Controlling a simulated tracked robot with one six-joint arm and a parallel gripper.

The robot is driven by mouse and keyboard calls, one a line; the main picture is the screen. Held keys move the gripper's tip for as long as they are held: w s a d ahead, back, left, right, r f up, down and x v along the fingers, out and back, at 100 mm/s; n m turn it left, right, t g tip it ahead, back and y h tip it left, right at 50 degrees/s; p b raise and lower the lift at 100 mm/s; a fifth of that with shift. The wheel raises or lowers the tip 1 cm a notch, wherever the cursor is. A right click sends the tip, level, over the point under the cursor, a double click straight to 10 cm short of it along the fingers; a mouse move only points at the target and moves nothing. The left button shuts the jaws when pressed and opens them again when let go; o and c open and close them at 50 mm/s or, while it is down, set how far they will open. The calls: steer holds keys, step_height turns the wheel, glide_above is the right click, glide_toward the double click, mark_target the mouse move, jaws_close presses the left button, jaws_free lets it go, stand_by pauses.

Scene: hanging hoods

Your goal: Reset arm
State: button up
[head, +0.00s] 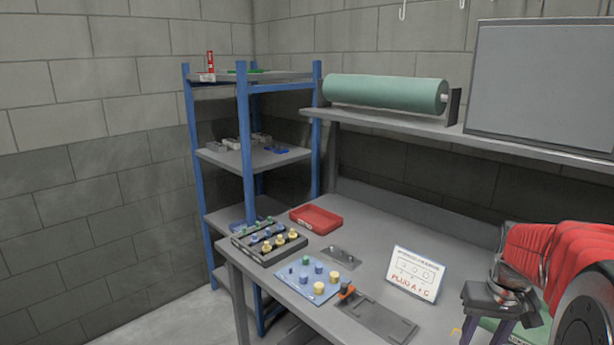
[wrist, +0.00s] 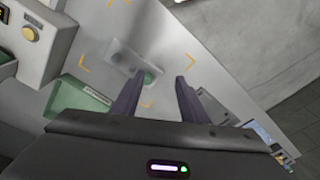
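My gripper (head: 485,332) hangs over the right part of the workbench (head: 385,235) in the head view, partly cut off by the lower edge. In the wrist view its two dark fingers are spread apart with nothing between them (wrist: 158,80). The plate looks apart from the fingers, though the exact height is unclear. My red-covered arm fills the right edge of the head view.
A sign (head: 415,273), a blue board with plugs (head: 293,282), a red tray (head: 331,218) and a black crate (head: 265,258) stand on the bench. A blue shelf rack (head: 244,140) stands behind. The wrist view shows a green box (wrist: 72,98) and a yellow-button box (wrist: 38,55).

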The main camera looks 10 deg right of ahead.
steer(key=s+a+r+n+t, duration=0.1)
steer(key=s+a+r, duration=0.1)
steer(key=a, duration=0.7)
steer(key=s+a+r+n+t, duration=0.1)
steer(key=s+a+r+t, duration=0.1)
steer(key=s+a, duration=0.3)
steer(key=s+a+r+n+t, duration=0.1)
steer(key=s+a, duration=0.3)
steer(key=a, duration=0.8)
steer(key=shift+a+r+n, duration=0.3)
steer(key=shift+r+n, duration=0.3)
steer(key=shift+r, duration=0.15)
steer(key=shift+s, duration=0.1)
steer(key=shift+c, duration=1.1)
